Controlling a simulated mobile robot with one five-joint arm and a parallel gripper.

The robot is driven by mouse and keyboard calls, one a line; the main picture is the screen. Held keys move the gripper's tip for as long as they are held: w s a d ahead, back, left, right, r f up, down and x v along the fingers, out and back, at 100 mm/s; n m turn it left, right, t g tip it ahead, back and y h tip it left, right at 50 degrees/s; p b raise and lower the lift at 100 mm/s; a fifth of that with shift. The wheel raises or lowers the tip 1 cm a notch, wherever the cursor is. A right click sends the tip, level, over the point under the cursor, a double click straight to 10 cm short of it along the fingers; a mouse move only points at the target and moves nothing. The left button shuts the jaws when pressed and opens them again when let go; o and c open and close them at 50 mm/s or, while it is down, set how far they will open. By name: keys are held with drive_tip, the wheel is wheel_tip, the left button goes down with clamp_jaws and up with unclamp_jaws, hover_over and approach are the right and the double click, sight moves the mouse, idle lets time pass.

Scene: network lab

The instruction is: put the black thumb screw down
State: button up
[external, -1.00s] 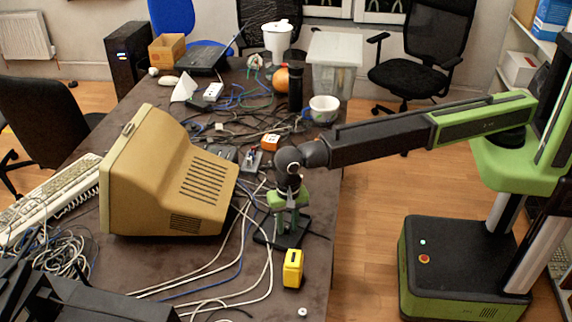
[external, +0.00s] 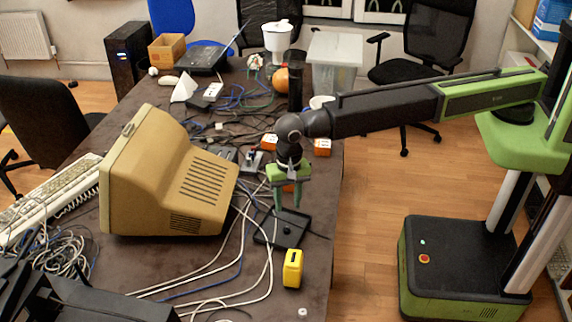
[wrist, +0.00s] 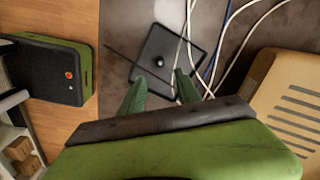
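A flat black device (external: 282,228) lies on the dark table, to the right of the beige monitor. A small dark knob-like piece, seemingly the black thumb screw (external: 287,229), is on top of it; it also shows in the wrist view (wrist: 160,62), apart from the fingers. I cannot tell whether it stands loose or sits in the device. My gripper (external: 289,208) is above the device, pointing down. Its two green fingers (wrist: 161,77) are spread with nothing between them.
The beige monitor (external: 170,180) stands close on the left. A yellow box-shaped tool (external: 292,268) lies in front of the device. White and blue cables (external: 215,268) run along its left side. Orange-and-white boxes (external: 322,147) are behind, near the table's right edge.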

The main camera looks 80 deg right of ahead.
wheel_tip(320, 180, up, 3)
drive_tip(key=shift+f+p, duration=0.1)
drive_tip(key=shift+p, duration=0.55)
drive_tip(key=shift+d, duration=0.1)
drive_tip(key=s+d+n, duration=0.4)
drive_tip(key=s+d, duration=0.2)
drive_tip(key=d, duration=0.7)
drive_tip(key=s+d+n, duration=0.4)
drive_tip(key=s+d, duration=0.2)
drive_tip(key=d, duration=0.8)
drive_tip(key=s+d+n, duration=0.4)
drive_tip(key=s+d, duration=0.3)
drive_tip(key=d, duration=0.6)
drive_tip(key=shift+d+n, duration=0.3)
drive_tip(key=shift+d, duration=0.05)
drive_tip(key=shift+o, duration=0.4)
